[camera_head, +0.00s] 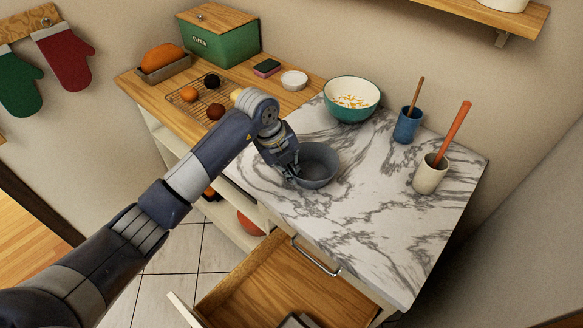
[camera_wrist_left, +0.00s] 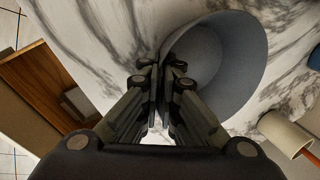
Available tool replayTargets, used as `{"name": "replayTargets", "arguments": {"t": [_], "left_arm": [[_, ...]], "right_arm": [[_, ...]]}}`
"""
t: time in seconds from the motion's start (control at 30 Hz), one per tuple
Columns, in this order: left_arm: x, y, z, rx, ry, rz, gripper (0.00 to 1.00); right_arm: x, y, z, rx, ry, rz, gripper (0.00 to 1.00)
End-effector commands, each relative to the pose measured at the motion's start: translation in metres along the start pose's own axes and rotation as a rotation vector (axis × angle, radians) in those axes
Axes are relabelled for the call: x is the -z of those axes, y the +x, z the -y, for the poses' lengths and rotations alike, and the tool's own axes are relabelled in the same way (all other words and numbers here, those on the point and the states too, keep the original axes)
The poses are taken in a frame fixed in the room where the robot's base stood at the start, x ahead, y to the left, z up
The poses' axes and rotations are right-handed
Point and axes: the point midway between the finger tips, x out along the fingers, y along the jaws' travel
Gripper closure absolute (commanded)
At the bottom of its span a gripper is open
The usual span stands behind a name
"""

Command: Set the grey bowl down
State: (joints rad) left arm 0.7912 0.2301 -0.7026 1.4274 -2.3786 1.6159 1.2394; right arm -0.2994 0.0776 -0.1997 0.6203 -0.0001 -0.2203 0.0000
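The grey bowl (camera_head: 323,166) is upright at the left part of the marble counter (camera_head: 375,225), near its front edge. I cannot tell whether its base touches the counter or hangs just above it. My left gripper (camera_head: 291,174) is at the bowl's left rim, with its fingers nearly together on the bowl's wall. In the left wrist view the grey bowl (camera_wrist_left: 228,62) extends to the right from the fingertips (camera_wrist_left: 164,72), its rim between them. My right gripper is not in view.
Behind the bowl stands a green bowl (camera_head: 351,112) with food pieces. To the right are a blue cup (camera_head: 407,127) and a cream cup (camera_head: 429,178), each holding a utensil. An open drawer (camera_head: 290,275) juts out below the counter. The counter's front right is clear.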

Motion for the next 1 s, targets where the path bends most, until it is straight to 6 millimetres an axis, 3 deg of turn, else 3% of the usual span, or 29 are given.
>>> {"name": "replayTargets", "arguments": {"t": [0.1, 0.23, 0.63, 0.77, 1.0], "left_arm": [[0.000, 0.001, 0.000, 0.000, 0.000, 0.000, 1.00], [0.000, 0.001, 0.000, 0.000, 0.000, -0.001, 0.75], [0.000, -0.005, 0.000, 0.002, 0.001, 0.001, 0.75], [-0.001, -0.022, 0.000, 0.004, 0.001, 0.004, 0.75], [-0.001, -0.074, 0.000, 0.003, 0.001, 0.005, 0.75]], "right_arm": [[0.000, 0.001, 0.000, 0.000, 0.000, 0.000, 0.72], [0.000, 0.001, 0.000, 0.000, 0.000, 0.000, 0.72], [-0.001, 0.002, -0.001, -0.001, -0.001, 0.001, 0.72], [-0.002, 0.006, -0.002, -0.002, -0.001, 0.001, 0.72], [-0.003, 0.017, -0.003, -0.004, -0.002, 0.002, 0.72]]}}
